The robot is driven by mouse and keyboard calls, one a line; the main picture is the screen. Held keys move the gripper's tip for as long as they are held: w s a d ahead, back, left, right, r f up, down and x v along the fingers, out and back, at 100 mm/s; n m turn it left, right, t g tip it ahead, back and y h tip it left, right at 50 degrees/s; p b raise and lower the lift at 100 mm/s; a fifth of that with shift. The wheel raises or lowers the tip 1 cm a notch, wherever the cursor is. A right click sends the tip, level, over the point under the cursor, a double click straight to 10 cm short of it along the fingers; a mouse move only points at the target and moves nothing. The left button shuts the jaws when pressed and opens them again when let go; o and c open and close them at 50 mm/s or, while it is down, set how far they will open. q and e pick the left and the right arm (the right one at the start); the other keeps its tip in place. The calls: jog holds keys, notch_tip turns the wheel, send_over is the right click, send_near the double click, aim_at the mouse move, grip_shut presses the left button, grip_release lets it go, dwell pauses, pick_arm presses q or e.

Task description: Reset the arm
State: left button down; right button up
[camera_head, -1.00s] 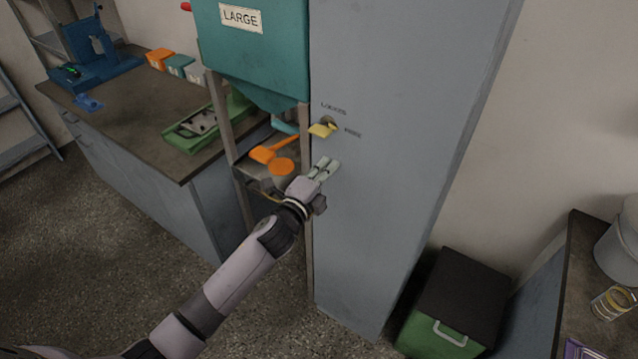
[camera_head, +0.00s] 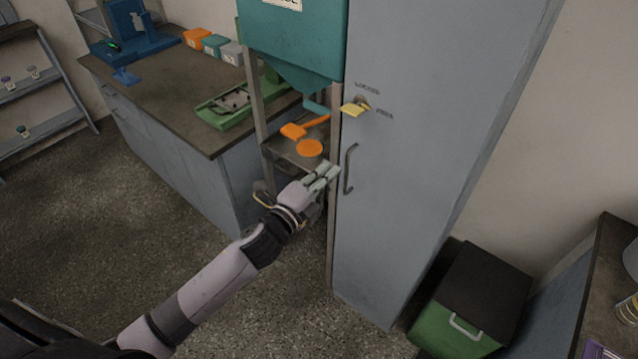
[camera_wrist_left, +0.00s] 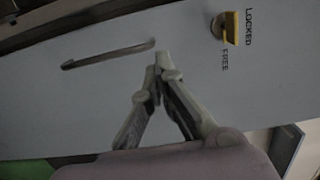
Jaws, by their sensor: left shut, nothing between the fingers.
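My left gripper (camera_head: 327,172) is shut and empty, just left of the grey cabinet's handle (camera_head: 350,169) in the head view. In the left wrist view its fingertips (camera_wrist_left: 161,65) meet in front of the cabinet door, with the handle (camera_wrist_left: 108,54) beyond. The grey cabinet (camera_head: 420,120) looks closed. Its yellow key or knob (camera_head: 353,109) sits at the lock between the labels LOCKED and FREE. It also shows in the left wrist view (camera_wrist_left: 230,28), where it lies nearer the fingertips' upper right. My right gripper is not in view.
A teal hopper (camera_head: 295,40) on a metal frame stands left of the cabinet, with an orange scoop (camera_head: 293,131) and an orange disc (camera_head: 309,148) below. A workbench (camera_head: 160,90) is behind. A green box with a dark lid (camera_head: 480,285) stands on the floor at right.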

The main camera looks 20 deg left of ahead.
pick_arm(q)
jog(key=s+a+f+n+g+y, duration=0.1)
jog(key=s+a+f+n+g, duration=0.2)
jog(key=f, duration=0.8)
jog(key=s+a+f+n+g+y, duration=0.25)
jog(key=s+f, duration=0.35)
jog(key=f, duration=0.6)
jog(key=s+a+f+n+g+y, duration=0.1)
jog(key=s+a+f+n+g, duration=0.2)
jog(key=f, duration=0.8)
jog(key=s+f+n+g, duration=0.4)
jog(key=s+f+n, duration=0.2)
jog(key=s+f, duration=1.2)
jog(key=s+d+f+n+g, duration=0.1)
jog(key=s+f+n+g, duration=0.1)
jog(key=s, duration=0.8)
jog(key=s+d+f+n+g, duration=0.1)
jog(key=s+f+n+g, duration=0.1)
jog(key=s, duration=0.8)
jog(key=shift+s+f, duration=0.2)
jog(key=shift+s, duration=0.05)
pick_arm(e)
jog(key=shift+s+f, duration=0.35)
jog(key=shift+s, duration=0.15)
pick_arm(q)
jog(key=shift+d, duration=0.1)
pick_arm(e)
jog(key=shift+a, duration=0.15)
